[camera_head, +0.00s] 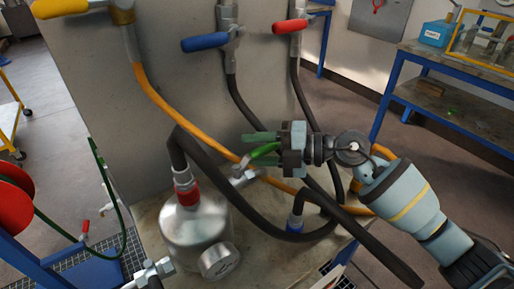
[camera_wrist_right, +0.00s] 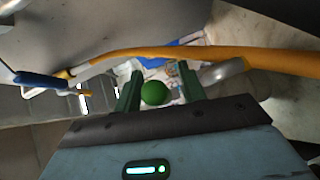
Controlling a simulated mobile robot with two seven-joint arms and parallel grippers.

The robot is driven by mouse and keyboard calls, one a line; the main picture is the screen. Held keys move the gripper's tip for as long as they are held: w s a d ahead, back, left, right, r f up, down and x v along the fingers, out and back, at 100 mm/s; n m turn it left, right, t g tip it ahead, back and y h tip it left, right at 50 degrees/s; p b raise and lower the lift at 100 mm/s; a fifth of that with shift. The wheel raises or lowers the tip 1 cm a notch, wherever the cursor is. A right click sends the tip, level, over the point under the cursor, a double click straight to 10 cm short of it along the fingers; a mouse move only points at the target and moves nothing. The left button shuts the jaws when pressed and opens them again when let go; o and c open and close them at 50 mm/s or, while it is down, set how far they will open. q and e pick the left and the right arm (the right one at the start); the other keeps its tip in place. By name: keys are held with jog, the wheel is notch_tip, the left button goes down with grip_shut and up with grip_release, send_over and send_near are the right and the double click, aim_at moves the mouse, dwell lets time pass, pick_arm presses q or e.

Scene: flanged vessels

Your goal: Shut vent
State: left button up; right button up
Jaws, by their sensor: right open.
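A steel vessel (camera_head: 192,232) stands on the bench with a small valve (camera_head: 245,174) at its upper right. The valve's green handle (camera_head: 264,150) slants up to the right. I take this green-handled valve for the vent. My right gripper (camera_head: 250,147) is open, with its green fingers pointing left around the handle. In the right wrist view the round green handle end (camera_wrist_right: 155,93) sits between the two fingers, nearer the left one. Whether a finger touches it, I cannot tell. My left gripper is not in view.
Yellow (camera_head: 60,8), blue (camera_head: 205,44) and red (camera_head: 290,26) valve handles sit on the panel behind. A black hose (camera_head: 245,208) and an orange hose (camera_head: 185,119) run close by. A gauge (camera_head: 220,262) is on the vessel's front. A blue-framed table (camera_head: 455,105) stands at right.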

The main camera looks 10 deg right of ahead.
grip_shut()
